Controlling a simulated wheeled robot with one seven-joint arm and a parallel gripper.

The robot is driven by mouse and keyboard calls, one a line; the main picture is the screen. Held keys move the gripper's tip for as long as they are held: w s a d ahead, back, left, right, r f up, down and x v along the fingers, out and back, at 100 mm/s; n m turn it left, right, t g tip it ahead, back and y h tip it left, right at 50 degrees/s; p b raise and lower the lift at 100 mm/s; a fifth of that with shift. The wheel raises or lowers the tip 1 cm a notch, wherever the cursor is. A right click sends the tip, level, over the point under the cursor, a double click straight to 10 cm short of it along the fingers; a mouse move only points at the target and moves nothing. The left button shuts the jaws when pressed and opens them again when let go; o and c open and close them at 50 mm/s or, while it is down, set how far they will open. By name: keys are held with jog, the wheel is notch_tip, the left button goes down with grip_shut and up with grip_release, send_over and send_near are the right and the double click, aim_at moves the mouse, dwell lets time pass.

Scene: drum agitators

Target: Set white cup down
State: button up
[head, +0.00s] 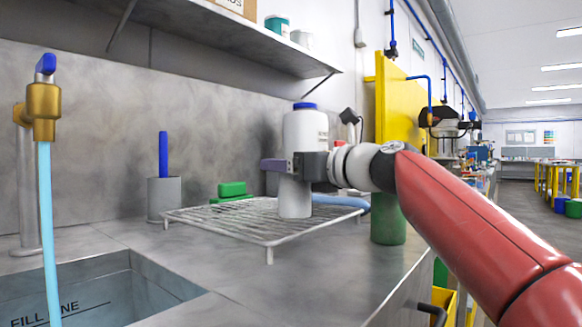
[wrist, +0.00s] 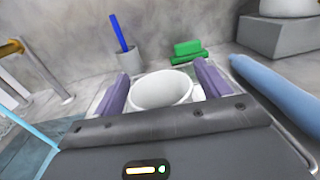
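The white cup (head: 295,197) is upright between the purple fingers of my gripper (head: 281,166). In the wrist view the round opening of the cup (wrist: 161,90) faces the camera, with a finger close on each side of my gripper (wrist: 163,88). The gripper looks shut on the cup, though finger contact is not sharply visible. The cup's base is at the wire drying rack (head: 200,222); I cannot tell whether it touches the wires or hangs just above them.
A white bottle with a blue cap (head: 306,132) stands behind my gripper. A grey holder (head: 164,198) with a blue handle and a green block (head: 232,189) are near the wall. A blue roll (wrist: 275,85) lies right of the cup. The sink (head: 110,293) is front left.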

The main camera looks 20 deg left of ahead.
jog(key=b+v, duration=0.3)
jog(key=v, duration=0.9)
jog(key=shift+d, duration=0.1)
dwell(0.4)
